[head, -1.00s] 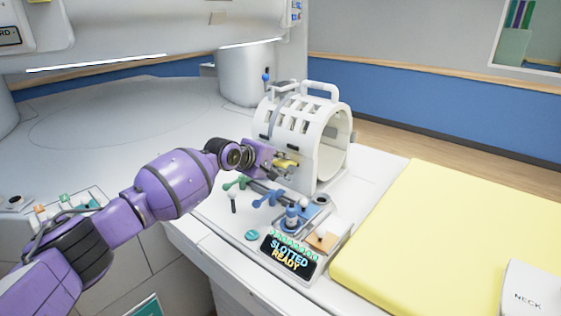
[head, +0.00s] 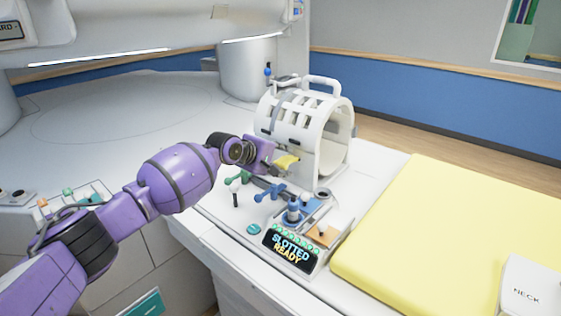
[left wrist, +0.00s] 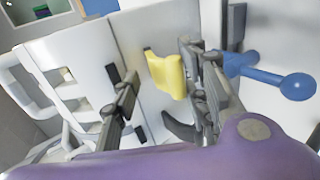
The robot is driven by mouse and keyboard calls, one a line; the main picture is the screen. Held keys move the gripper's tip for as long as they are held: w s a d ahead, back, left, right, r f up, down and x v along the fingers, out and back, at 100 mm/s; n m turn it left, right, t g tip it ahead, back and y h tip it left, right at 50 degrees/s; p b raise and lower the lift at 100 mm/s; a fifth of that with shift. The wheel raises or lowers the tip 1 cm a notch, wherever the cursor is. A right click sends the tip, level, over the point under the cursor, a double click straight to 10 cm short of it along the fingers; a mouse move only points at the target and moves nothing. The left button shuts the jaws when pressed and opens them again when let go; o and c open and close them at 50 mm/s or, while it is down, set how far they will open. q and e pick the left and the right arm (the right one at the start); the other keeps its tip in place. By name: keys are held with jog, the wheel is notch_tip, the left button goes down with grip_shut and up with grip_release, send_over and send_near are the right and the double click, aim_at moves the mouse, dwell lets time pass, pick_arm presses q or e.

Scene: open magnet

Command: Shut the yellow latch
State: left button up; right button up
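The yellow latch (head: 287,161) is on the near lower side of the white slotted cylinder (head: 302,122). In the left wrist view the yellow latch (left wrist: 165,75) stands out from the white wall between my fingers. My left gripper (head: 277,164) is at the latch, coming in from the left. In the left wrist view my left gripper (left wrist: 160,92) has its dark fingers spread apart, one on each side of the latch. A gap shows on the left side; I cannot tell whether the right finger touches it. My right gripper is not in view.
A blue handle (left wrist: 285,82) lies right of my fingers in the wrist view. A yellow pad (head: 450,230) lies to the right.

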pick_arm(q)
jog(key=shift+r, duration=0.15)
jog(key=v, duration=1.1)
jog(key=shift+s+a, duration=0.2)
jog(key=shift+s, duration=0.15)
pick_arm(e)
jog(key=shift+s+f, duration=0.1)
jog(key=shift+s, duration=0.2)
pick_arm(q)
jog(key=shift+r, duration=0.1)
jog(key=shift+c, duration=0.2)
